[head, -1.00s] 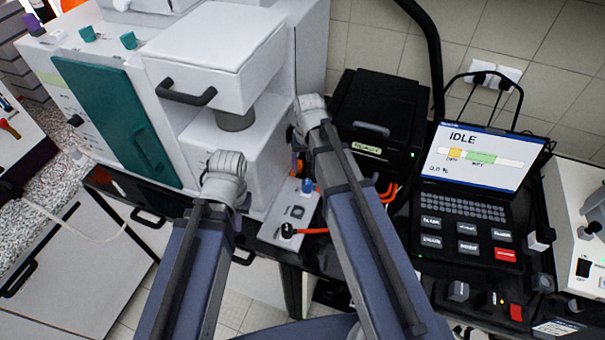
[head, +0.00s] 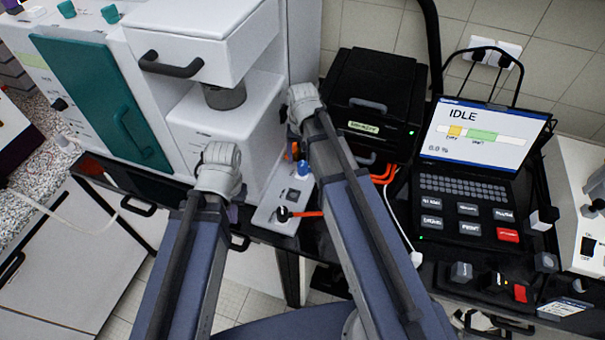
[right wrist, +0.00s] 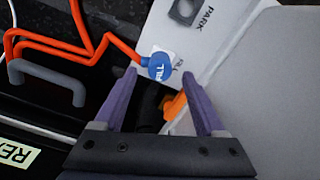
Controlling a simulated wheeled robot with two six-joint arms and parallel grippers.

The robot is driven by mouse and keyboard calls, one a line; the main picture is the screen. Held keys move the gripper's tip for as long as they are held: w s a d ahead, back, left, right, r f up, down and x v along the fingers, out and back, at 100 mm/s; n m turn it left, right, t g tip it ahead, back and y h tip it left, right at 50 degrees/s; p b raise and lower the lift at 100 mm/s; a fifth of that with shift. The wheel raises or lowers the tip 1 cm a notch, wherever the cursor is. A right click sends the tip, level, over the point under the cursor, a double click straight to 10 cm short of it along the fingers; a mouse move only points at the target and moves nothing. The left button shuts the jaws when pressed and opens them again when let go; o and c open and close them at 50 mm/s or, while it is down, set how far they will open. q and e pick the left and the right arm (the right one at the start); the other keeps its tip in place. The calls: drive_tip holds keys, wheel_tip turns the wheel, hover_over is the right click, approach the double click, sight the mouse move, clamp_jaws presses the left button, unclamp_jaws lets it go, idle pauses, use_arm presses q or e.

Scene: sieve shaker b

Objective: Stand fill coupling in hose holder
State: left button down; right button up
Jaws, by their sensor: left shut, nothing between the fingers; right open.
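The fill coupling (right wrist: 160,67) is a blue round piece with white lettering on an orange hose, at the edge of a light plate. It also shows in the head view (head: 302,168), beside my right forearm. The hose holder (right wrist: 187,10) is a grey square socket marked PARK on the same plate, also in the head view (head: 292,195). My right gripper (right wrist: 160,75) is open, its purple fingertips on either side of the coupling in the picture; I cannot tell whether they touch it. My left gripper (head: 233,212) is shut and empty, mostly hidden by its arm, left of the plate.
An orange part (right wrist: 175,106) and a dark stalk lie between my right fingers. A second orange hose ends in a black fitting (head: 283,213) on the plate's near end. A black box (head: 375,105) stands at right, the white machine (head: 225,125) at left, a laptop (head: 480,150) further right.

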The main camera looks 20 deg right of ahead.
sight(303, 164)
wheel_tip(303, 164, down, 5)
drive_tip(key=b, duration=0.3)
drive_tip(key=shift+r+b, duration=0.15)
drive_tip(key=shift+b, duration=0.15)
idle(0.6)
clamp_jaws()
idle(0.4)
drive_tip(key=shift+r, duration=0.25)
drive_tip(key=shift+r+p, duration=2.85)
drive_tip(key=shift+p, duration=0.25)
